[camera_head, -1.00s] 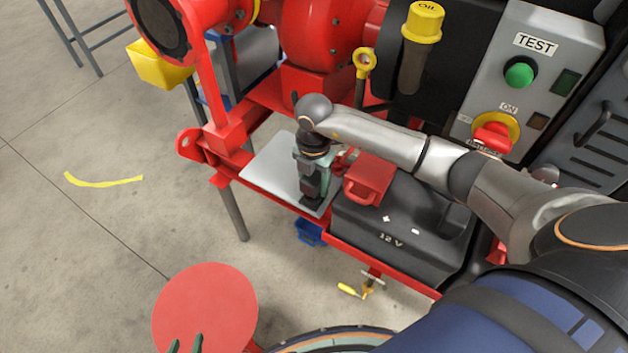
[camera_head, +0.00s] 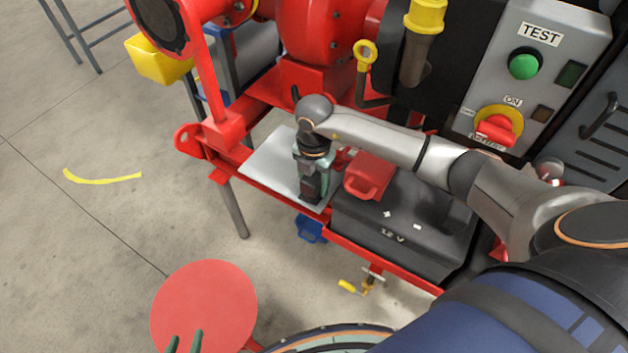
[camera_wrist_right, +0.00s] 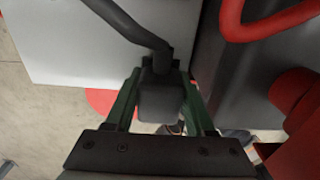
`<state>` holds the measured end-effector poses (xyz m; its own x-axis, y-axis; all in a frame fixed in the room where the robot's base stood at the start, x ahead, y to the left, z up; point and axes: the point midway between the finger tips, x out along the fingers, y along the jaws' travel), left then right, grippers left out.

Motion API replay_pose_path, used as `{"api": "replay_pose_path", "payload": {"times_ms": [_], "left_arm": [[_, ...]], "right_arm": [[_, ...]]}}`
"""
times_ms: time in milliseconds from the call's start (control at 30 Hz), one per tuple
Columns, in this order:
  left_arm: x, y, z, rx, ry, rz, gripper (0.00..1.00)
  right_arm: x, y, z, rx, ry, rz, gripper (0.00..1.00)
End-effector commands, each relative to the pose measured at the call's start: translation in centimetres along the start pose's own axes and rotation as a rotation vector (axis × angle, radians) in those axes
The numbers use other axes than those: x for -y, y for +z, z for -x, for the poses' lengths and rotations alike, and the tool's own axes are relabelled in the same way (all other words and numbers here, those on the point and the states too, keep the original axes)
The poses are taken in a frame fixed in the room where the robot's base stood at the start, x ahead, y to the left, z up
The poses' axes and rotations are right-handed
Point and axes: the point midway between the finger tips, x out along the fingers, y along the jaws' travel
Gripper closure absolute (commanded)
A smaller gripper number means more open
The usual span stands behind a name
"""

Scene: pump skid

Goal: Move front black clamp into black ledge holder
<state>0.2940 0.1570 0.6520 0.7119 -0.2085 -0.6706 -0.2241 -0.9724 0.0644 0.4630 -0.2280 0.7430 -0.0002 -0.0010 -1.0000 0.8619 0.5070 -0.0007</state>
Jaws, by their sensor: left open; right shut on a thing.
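My right gripper (camera_head: 312,185) is over the front edge of the pale grey plate (camera_head: 268,163), beside the 12 V battery. In the right wrist view, its green fingers (camera_wrist_right: 160,97) are shut on a dark block with a black cable or bar rising from it, which looks like the black clamp (camera_wrist_right: 160,103). The clamp is largely hidden by the gripper in the head view. I cannot make out the black ledge holder for certain. My left gripper (camera_head: 186,342) is open at the bottom edge, in front of a round red disc (camera_head: 205,300).
The black battery (camera_head: 410,225) stands right of the plate, with a red handled part (camera_head: 368,178) close to my right gripper. The red skid frame (camera_head: 345,245) runs along the front, with a blue part (camera_head: 310,230) under it. Open floor (camera_head: 80,240) lies left.

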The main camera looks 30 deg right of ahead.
Motion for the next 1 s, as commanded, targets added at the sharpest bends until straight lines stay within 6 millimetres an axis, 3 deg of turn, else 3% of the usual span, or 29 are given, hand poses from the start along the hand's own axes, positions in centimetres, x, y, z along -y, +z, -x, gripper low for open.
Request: {"api": "replay_pose_path", "payload": {"times_ms": [367, 400, 700, 1000], "left_arm": [[0.03, 0.15, -0.15, 0.0, 0.0, 0.0, 0.5], [0.03, 0.15, -0.15, 0.0, 0.0, 0.0, 0.5], [0.03, 0.17, -0.14, 0.0, 0.0, 0.0, 0.5], [-0.01, 0.33, -0.11, 0.005, 0.0, 0.001, 0.5]], "right_arm": [[-0.01, -0.02, -0.34, 0.0, 0.0, 0.0, 1.0], [-0.01, -0.02, -0.34, 0.0, 0.0, 0.0, 0.42], [-0.02, -0.01, -0.33, 0.0, 0.001, 0.0, 0.1], [0.01, -0.01, -0.37, 0.0, 0.0, 0.0, 0.1]]}}
